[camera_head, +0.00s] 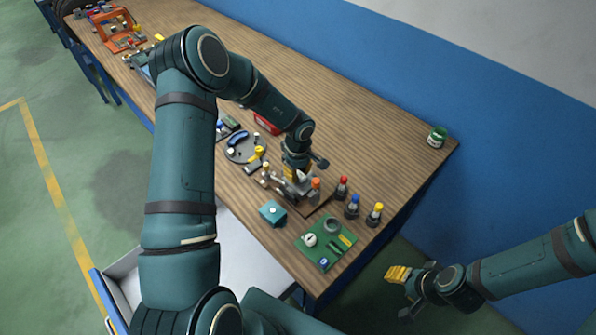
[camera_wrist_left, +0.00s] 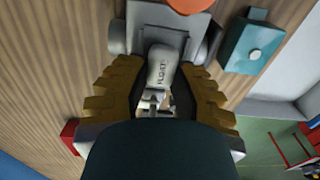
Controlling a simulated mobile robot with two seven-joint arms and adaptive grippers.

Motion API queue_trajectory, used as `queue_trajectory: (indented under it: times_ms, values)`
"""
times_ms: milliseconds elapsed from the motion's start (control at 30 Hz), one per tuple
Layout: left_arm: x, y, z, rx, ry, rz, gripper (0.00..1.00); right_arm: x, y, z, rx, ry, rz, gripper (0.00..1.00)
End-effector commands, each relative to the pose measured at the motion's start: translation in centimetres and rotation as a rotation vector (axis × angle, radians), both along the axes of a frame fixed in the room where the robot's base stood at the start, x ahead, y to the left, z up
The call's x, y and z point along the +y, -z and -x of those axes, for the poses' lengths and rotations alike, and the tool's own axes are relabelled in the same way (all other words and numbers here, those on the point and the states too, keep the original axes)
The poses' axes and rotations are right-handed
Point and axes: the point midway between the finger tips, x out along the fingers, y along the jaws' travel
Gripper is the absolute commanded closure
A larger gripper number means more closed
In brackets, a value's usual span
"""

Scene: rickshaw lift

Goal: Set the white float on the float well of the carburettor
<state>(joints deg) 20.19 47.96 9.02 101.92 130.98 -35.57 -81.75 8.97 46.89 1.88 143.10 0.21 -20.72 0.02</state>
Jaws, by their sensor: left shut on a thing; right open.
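The white float (camera_wrist_left: 163,66), marked with lettering, is between the fingers of my left gripper (camera_wrist_left: 160,84), which is shut on it. In the head view my left gripper (camera_head: 295,172) is over the grey metal carburettor (camera_head: 287,188) near the table's right part. The carburettor body (camera_wrist_left: 117,36) also shows in the left wrist view, just beyond the fingertips. The float overlaps it there, and I cannot tell whether they touch. The float well is mostly hidden behind the float and fingers. My right gripper (camera_head: 405,291) is open and empty, off the table at lower right.
A blue box (camera_head: 272,213) and a green board (camera_head: 326,243) lie in front of the carburettor. A round tray (camera_head: 240,151) lies left.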

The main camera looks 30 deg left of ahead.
Motion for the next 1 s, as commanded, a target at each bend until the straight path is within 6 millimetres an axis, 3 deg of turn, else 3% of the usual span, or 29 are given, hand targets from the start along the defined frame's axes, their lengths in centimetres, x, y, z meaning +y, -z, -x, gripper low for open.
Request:
queue_trajectory:
  times_ms: [1000]
  values:
    - [-0.01,0.03,0.01,0.000,0.000,0.000,0.92,0.00,-0.99,0.00,0.000,0.000,0.000,0.53]
